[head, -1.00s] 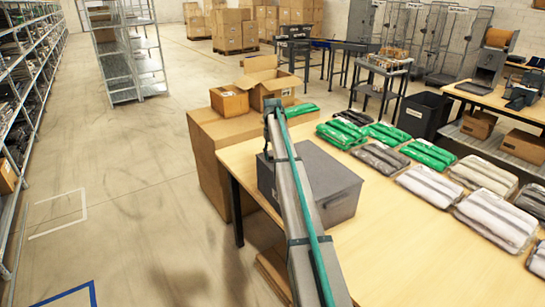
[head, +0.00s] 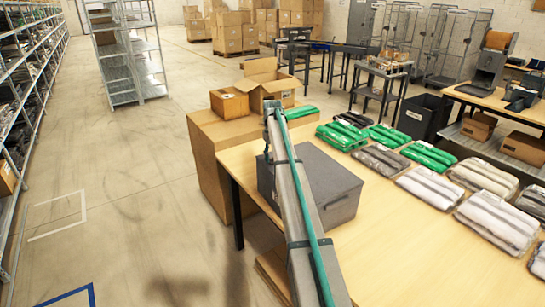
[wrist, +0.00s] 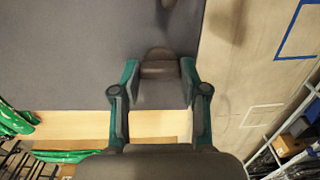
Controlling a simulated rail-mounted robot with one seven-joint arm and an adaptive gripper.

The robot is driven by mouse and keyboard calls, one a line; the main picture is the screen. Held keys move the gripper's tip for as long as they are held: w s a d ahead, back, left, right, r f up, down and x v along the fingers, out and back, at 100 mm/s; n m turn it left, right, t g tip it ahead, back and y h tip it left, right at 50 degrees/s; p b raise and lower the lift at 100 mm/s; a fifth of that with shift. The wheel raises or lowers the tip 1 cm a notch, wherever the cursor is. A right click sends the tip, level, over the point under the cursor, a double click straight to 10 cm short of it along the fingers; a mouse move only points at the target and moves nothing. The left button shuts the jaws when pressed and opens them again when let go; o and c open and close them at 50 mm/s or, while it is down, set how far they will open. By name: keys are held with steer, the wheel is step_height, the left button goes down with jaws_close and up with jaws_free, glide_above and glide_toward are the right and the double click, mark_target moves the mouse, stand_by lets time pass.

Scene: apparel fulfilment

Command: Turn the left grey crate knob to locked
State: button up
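The grey crate (head: 334,182) stands on the near left part of the wooden table. My arm crosses in front of it and hides part of its left side. A small dark fitting shows on its front. In the wrist view the crate's grey surface (wrist: 60,60) fills the upper left. A dark brown-grey knob (wrist: 159,53) sits between the teal fingertips of my gripper (wrist: 160,70). The head view does not show the fingers clearly.
Green, grey and white bagged garments (head: 430,154) lie in rows on the table (head: 420,250), right of the crate. Cardboard boxes (head: 230,103) stand behind it. Floor is open to the left, with shelving (head: 28,80) beyond.

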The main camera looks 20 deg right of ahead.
steer(key=o, duration=0.4)
steer(key=shift+r, duration=0.15)
step_height(320, 180, up, 12)
stand_by(0.4)
stand_by(0.4)
